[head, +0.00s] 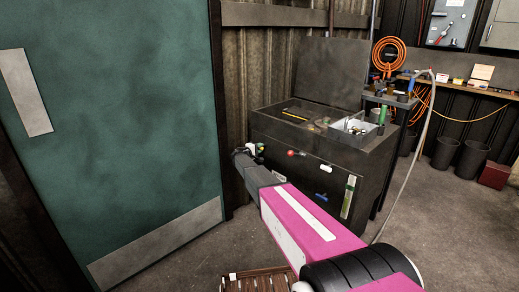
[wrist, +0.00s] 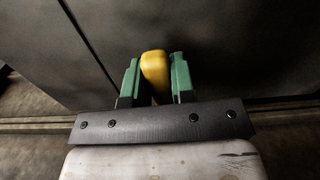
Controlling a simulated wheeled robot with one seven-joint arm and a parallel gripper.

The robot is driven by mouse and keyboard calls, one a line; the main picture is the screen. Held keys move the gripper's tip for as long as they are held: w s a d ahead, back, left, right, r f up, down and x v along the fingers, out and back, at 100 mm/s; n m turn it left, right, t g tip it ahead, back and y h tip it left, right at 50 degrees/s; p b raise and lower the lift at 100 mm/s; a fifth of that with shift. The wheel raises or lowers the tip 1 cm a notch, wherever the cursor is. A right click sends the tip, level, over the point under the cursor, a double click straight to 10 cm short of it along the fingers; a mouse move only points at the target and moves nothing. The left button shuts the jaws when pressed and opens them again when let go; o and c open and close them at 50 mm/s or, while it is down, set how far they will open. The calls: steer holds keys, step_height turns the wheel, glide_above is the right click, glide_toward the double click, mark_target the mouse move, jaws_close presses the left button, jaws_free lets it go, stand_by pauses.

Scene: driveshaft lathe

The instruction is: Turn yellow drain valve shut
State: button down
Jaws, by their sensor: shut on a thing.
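A yellow valve handle (wrist: 155,72) stands between the two green fingers of my gripper (wrist: 155,80) in the wrist view. The fingers are shut on it, one on each side. Its far end sticks out a little past the fingertips. The valve body and the pipe under the handle are hidden, so I cannot tell how far the valve is turned. In the head view my gripper (head: 255,150) reaches the left end of the dark metal cabinet's front (head: 310,163); the yellow handle is too small to make out there.
A red knob (head: 291,153), a white fitting (head: 326,168) and a blue handle (head: 321,197) sit on the cabinet front to the right. A green door (head: 115,110) stands close on the left. A hose (head: 412,160) hangs down at the right. Open floor lies beyond it.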

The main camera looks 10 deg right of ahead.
steer(key=shift+m, duration=0.4)
steer(key=c, duration=1)
jaws_free()
steer(key=shift+o, duration=0.2)
steer(key=shift+s+a, duration=0.1)
steer(key=shift+a, duration=0.05)
steer(key=v, duration=1)
steer(key=shift+s+a, duration=0.15)
steer(key=shift+a, duration=0.05)
